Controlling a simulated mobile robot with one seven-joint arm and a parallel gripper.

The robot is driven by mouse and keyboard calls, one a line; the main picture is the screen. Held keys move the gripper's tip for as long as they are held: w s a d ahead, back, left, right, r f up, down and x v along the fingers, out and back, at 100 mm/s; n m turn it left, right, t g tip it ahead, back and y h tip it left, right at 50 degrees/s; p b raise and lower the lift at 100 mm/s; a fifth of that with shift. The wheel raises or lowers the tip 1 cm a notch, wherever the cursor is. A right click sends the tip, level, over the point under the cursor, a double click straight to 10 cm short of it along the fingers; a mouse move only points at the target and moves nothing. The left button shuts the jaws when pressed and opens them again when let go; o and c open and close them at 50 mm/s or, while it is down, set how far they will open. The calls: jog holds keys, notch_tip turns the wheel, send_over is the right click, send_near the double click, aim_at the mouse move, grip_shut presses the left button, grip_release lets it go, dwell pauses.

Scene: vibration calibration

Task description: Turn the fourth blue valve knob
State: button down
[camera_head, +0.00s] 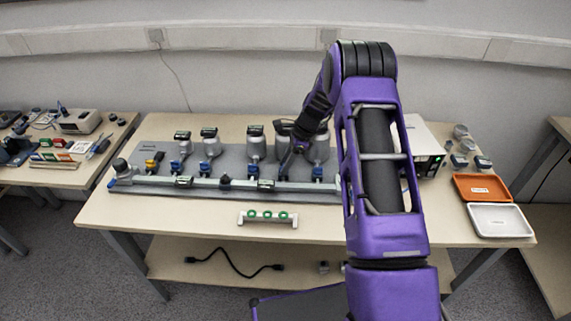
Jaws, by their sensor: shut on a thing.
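A grey bench panel carries a row of silver canisters with dark tops, with blue valve knobs in front of them. Blue knobs show at the left (175,166), further along (205,169), near the middle (254,171) and at the right (317,172). My gripper (285,166) reaches down from the right, between the middle and right blue knobs. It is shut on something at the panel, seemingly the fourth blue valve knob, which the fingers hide. I cannot see how far that knob is turned.
A silver rail (215,186) runs along the panel's front. A small rack with green-topped pieces (267,218) stands before it. An orange tray (481,188) and a white tray (500,219) lie at the right. The table's front left is clear.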

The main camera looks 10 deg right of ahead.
jog(key=n, duration=0.2)
jog(key=n+g+b, duration=0.1)
jog(key=n, duration=0.1)
jog(key=shift+w+f+g, duration=0.15)
jog(key=shift+g, duration=0.15)
jog(key=n+g+b, duration=0.1)
jog(key=n, duration=0.3)
jog(key=shift+w+h, duration=0.1)
jog(key=shift+h, duration=0.3)
jog(key=n, duration=0.2)
jog(key=n+g+h+b, duration=0.1)
jog(key=n, duration=0.1)
jog(key=shift+a+n+g, duration=0.15)
jog(key=shift+n+g, duration=0.15)
jog(key=shift+w+a+n+g+h+b, duration=0.1)
jog(key=shift+n+g+h+b, duration=0.45)
jog(key=shift+n, duration=1.35)
jog(key=c, duration=0.5)
grip_release()
jog(key=shift+r+t+h, duration=0.25)
notch_tip(320, 180, up, 10)
jog(key=shift+f+p, duration=0.1)
jog(key=shift+p, duration=0.55)
